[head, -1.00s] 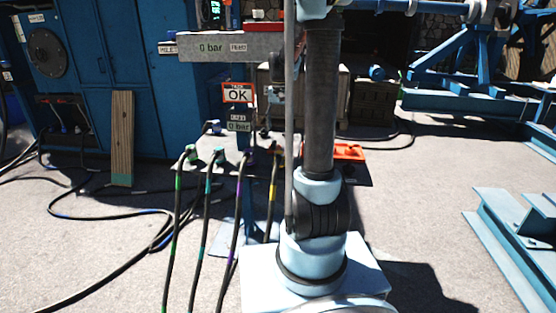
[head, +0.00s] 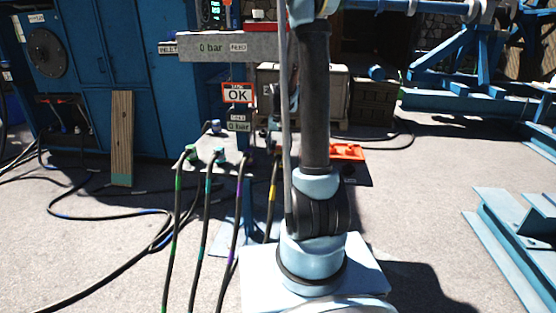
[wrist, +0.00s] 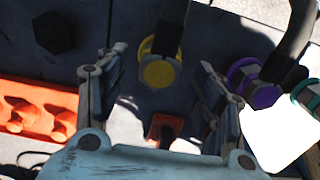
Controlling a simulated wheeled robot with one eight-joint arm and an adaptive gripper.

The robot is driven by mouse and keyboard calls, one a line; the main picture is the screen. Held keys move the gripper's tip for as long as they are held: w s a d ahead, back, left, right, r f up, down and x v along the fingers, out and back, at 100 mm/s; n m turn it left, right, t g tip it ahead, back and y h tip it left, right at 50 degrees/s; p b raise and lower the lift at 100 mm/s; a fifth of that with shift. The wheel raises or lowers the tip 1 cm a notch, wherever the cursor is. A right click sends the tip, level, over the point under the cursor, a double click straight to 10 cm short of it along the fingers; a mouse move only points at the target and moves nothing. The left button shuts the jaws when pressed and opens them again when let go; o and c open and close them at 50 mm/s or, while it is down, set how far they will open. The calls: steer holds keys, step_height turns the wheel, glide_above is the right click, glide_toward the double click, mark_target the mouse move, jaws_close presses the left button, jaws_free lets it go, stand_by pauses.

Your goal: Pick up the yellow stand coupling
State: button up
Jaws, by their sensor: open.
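The yellow stand coupling (wrist: 158,72) shows in the wrist view as a yellow ring with a dark hose above it. My gripper (wrist: 162,59) is open, its two fingers left and right of the coupling in the picture. I see no finger touching it, and the depth between them is hard to judge. In the head view, a hose with a yellow band (head: 271,194) hangs just left of my arm. The coupling end and most of my gripper are hidden or unclear there, behind or beside the arm.
A purple coupling (wrist: 256,90) sits close to the right finger, with a teal one (wrist: 307,94) beyond it. A green coupling (head: 191,152) stands farther left. An orange tray (wrist: 35,108) lies left of my gripper. A pressure beam (head: 215,47) spans above the stand.

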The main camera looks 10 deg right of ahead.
mark_target(279, 152)
steer(key=shift+f, duration=1.5)
steer(key=shift+c, duration=0.6)
steer(key=c, duration=1.1)
steer(key=shift+c, duration=0.2)
steer(key=shift+r, duration=0.15)
